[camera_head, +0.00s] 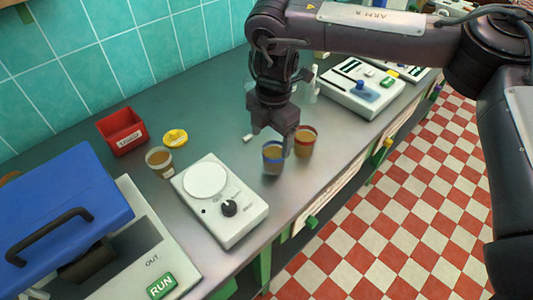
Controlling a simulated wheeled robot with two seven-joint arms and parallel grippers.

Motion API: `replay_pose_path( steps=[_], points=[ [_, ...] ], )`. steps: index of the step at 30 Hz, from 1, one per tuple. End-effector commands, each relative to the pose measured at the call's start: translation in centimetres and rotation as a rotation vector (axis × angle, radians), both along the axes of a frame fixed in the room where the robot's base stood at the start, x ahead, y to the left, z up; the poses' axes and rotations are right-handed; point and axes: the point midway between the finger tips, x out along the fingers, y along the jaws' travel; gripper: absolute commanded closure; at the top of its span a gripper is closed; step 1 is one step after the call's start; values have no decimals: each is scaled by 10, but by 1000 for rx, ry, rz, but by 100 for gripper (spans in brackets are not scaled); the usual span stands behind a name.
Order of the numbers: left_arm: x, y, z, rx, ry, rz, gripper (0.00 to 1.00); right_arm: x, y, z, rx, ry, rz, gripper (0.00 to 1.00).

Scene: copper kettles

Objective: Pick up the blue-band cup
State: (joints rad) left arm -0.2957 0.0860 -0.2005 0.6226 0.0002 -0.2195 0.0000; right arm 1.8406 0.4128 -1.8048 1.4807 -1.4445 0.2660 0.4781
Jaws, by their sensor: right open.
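The blue-band cup (272,160) stands on the counter right of the white scale-like device, with brownish contents and a blue rim. My right gripper (283,148) reaches down from above, its fingers at the cup's upper right side. The fingers partly cover the cup's rim, and I cannot tell whether they touch it. The right gripper is open. A red-band cup (304,142) stands just to the right, close to the gripper. My left gripper is not in view.
A white device with a round plate and dial (232,208) stands left of the cups. A pale-banded cup (160,161), a yellow lid (175,138) and a red bin (122,131) are farther left. A blue-lidded machine (70,205) fills the lower left. The counter's front edge is near the cups.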

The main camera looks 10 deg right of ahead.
Motion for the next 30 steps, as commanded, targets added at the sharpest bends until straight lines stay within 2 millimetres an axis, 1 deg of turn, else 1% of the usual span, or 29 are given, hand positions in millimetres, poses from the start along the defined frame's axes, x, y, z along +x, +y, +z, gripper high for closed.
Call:
replay_pose_path(
  steps=[1, 3, 8, 11, 14, 15, 18, 21, 27, 30],
  points=[
    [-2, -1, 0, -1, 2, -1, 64, -1, -6, -2, -22, 4, -5, 23],
    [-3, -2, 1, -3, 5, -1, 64, -2, -8, -8, -32, 8, -8, 23],
    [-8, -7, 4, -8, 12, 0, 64, -2, -8, -26, -31, 9, -8, 23],
    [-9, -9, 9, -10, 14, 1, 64, 0, -9, -37, -30, 8, -7, 23],
    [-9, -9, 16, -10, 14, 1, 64, 2, -11, -52, -31, 7, -6, 23],
    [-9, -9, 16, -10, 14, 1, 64, 3, -11, -59, -30, 7, -6, 23],
    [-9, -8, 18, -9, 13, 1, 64, 3, -11, -71, -29, 8, -7, 23],
    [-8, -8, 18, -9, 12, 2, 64, 3, -10, -76, -27, 5, -7, 23],
    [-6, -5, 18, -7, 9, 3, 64, 3, -10, -77, -27, 4, -7, 23],
    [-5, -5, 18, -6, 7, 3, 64, 3, -10, -77, -27, 4, -7, 36]
  ],
)
